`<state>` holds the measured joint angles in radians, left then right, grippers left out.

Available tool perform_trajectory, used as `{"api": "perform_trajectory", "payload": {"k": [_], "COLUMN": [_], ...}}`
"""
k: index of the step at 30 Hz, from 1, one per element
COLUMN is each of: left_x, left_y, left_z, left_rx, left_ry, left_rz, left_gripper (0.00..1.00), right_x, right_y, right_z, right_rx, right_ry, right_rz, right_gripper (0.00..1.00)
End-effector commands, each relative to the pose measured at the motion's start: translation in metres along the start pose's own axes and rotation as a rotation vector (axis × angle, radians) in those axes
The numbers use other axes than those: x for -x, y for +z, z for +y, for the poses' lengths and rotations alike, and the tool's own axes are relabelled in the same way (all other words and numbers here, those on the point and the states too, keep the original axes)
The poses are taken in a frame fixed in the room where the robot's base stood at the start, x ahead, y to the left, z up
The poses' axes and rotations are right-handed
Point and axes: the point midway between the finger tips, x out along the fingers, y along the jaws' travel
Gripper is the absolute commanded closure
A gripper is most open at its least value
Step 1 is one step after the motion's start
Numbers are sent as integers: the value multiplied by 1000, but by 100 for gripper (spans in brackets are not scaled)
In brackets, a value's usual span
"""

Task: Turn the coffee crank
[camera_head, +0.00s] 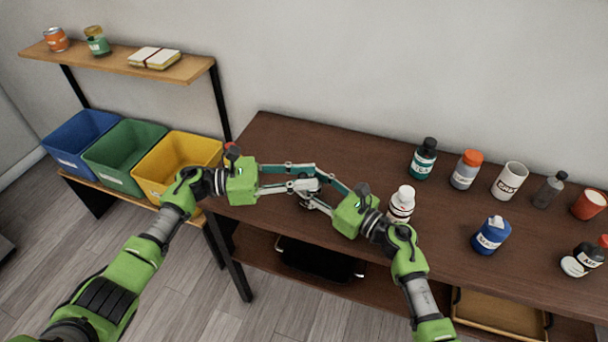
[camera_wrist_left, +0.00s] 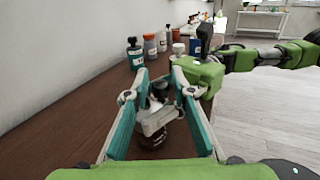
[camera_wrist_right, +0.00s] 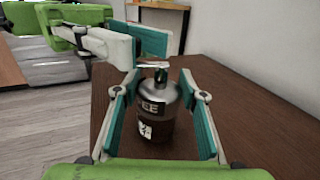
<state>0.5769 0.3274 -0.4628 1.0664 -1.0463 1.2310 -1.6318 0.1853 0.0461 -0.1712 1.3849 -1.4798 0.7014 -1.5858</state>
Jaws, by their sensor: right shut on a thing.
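The coffee grinder (camera_wrist_right: 157,108), a dark jar with a metal top and a partly readable label, stands upright between the fingers of my right gripper (camera_wrist_right: 158,92) in the right wrist view. That gripper is shut on the grinder's body. The crank (camera_wrist_right: 154,66) is at the top of the grinder, partly hidden. My left gripper (camera_head: 316,177) reaches in from the left over the grinder top. In the left wrist view its fingertips (camera_wrist_left: 159,76) are apart, with a dark knob-like part between them. In the head view the grippers mostly hide the grinder.
Several bottles and cups, including a dark bottle (camera_head: 423,157), a white cup (camera_head: 509,181) and a blue container (camera_head: 491,235), stand on the right of the brown table (camera_head: 290,135). A white bottle (camera_head: 401,203) is close beside my right gripper. Yellow, green and blue bins stand left.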

Motion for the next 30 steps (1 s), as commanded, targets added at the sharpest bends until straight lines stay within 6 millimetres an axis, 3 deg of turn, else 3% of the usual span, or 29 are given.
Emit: {"api": "perform_trajectory", "payload": {"k": [10, 14, 24, 30], "left_x": [0, 9, 78, 109], "left_y": [1, 1, 0, 0], "left_z": [0, 0, 1, 1], "left_rx": [-1, -1, 1, 1], "left_ry": [-1, 0, 3, 1], "left_rz": [-2, -1, 2, 0], "left_gripper": [67, 67, 67, 67], "right_x": [0, 0, 0, 0], "right_y": [0, 0, 0, 0], "right_z": [-1, -1, -1, -1], "right_rx": [1, 1, 1, 1], "right_ry": [-2, -2, -2, -2], "right_rz": [0, 0, 1, 0], "right_gripper": [86, 86, 86, 86]}}
